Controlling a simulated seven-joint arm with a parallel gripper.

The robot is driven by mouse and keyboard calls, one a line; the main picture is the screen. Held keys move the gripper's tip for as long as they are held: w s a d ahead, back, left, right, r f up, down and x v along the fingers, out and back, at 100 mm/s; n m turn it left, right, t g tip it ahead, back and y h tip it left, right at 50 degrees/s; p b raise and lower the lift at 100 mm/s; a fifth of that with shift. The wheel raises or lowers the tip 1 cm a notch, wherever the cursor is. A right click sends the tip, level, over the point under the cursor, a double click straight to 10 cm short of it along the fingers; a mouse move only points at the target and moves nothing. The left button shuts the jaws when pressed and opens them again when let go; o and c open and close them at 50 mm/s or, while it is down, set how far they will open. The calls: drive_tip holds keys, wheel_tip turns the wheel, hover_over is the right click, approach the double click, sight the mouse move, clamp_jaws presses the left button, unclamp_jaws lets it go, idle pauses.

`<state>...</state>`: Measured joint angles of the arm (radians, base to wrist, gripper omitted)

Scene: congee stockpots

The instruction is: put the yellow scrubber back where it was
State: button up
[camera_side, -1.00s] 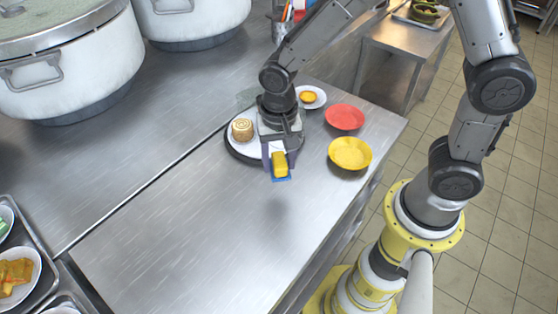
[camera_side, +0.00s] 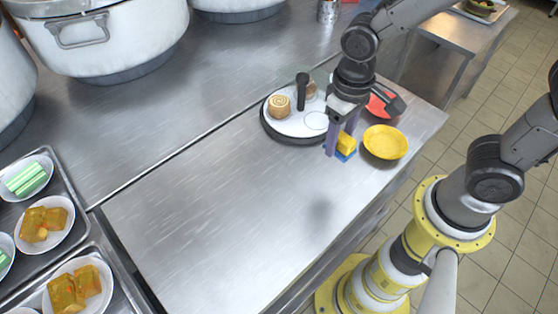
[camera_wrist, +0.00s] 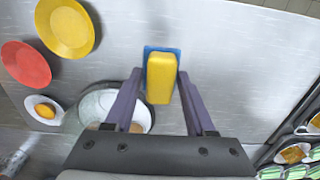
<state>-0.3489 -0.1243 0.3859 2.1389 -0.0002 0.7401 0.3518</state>
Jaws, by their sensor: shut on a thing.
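The yellow scrubber (camera_side: 346,142), a yellow block on a blue pad, is in my gripper (camera_side: 340,147). My gripper is shut on it and holds it above the bare steel counter, with a shadow showing apart below. In the side view it is just left of the yellow dish (camera_side: 385,143) and right of the round white board (camera_side: 290,122). In the wrist view the scrubber (camera_wrist: 161,78) stands lengthwise between the two purple fingers (camera_wrist: 158,78), its blue pad showing at the edges.
The round board holds a spiral roll (camera_side: 279,106), a black upright handle (camera_side: 302,92) and a drawn ring. A red dish (camera_side: 377,106) lies behind the yellow one. Big pots (camera_side: 110,40) stand at the back; trays of food plates (camera_side: 42,224) at left. The front counter is clear.

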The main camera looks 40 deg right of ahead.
drive_tip(key=shift+w+a+r, duration=0.15)
drive_tip(key=shift+w+r, duration=0.05)
drive_tip(key=w+a+f, duration=0.3)
drive_tip(key=w+f, duration=0.1)
drive_tip(key=w, duration=0.4)
hover_over(277, 162)
drive_tip(key=f, duration=0.3)
drive_tip(key=s+f, duration=0.1)
drive_tip(key=shift+d+f, duration=0.25)
drive_tip(key=shift+w+a+f, duration=0.2)
drive_tip(key=shift+w+f, duration=0.3)
drive_tip(key=shift+f, duration=1.6)
drive_tip(key=shift+f, duration=0.1)
drive_tip(key=o, duration=1.3)
drive_tip(key=shift+f, duration=0.1)
